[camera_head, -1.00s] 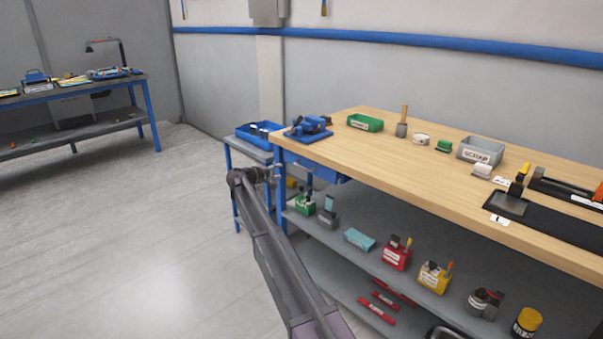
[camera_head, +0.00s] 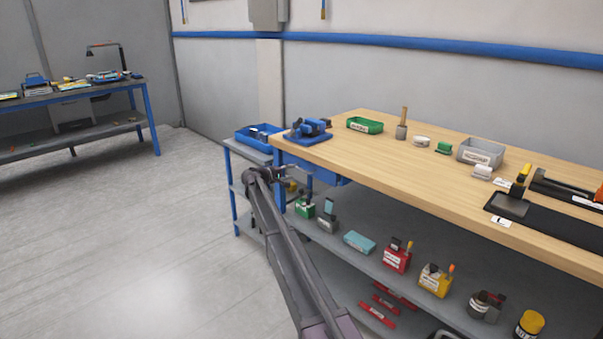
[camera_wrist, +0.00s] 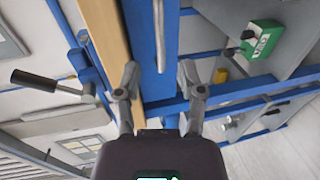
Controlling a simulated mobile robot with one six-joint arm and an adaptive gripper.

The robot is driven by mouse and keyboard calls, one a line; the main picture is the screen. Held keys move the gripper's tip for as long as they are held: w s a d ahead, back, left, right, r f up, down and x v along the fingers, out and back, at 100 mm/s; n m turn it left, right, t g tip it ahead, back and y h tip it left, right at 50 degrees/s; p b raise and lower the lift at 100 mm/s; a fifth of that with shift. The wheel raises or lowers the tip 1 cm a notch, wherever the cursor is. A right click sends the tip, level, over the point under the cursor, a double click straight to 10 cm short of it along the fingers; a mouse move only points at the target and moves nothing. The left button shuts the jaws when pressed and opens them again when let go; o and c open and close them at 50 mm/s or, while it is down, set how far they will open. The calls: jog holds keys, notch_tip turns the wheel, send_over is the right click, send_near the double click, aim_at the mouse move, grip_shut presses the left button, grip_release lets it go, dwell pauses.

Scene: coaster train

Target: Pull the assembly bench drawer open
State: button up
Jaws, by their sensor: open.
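The assembly bench (camera_head: 400,165) has a pale wooden top. Its blue drawer (camera_head: 328,174) hangs under the top near the left corner and looks shut. In the wrist view the blue drawer front (camera_wrist: 146,40) fills the upper middle, with a slim metal handle (camera_wrist: 160,32) running down it. My gripper (camera_head: 286,170) is at the left end of the drawer in the head view. In the wrist view my gripper (camera_wrist: 158,74) is open and empty, its two fingertips on either side of the line of the handle's lower end. I cannot tell whether they touch.
A blue vise (camera_head: 309,130) stands on the bench corner above the drawer. A small side table with a blue tray (camera_head: 258,135) is close on the left. The lower shelf holds several bins, such as a green one (camera_head: 304,208). Open floor (camera_head: 140,240) lies to the left.

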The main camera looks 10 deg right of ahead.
aim_at(302, 170)
jog(key=b+x, duration=0.1)
jog(key=x, duration=0.6)
jog(key=shift+d, duration=0.15)
grip_shut()
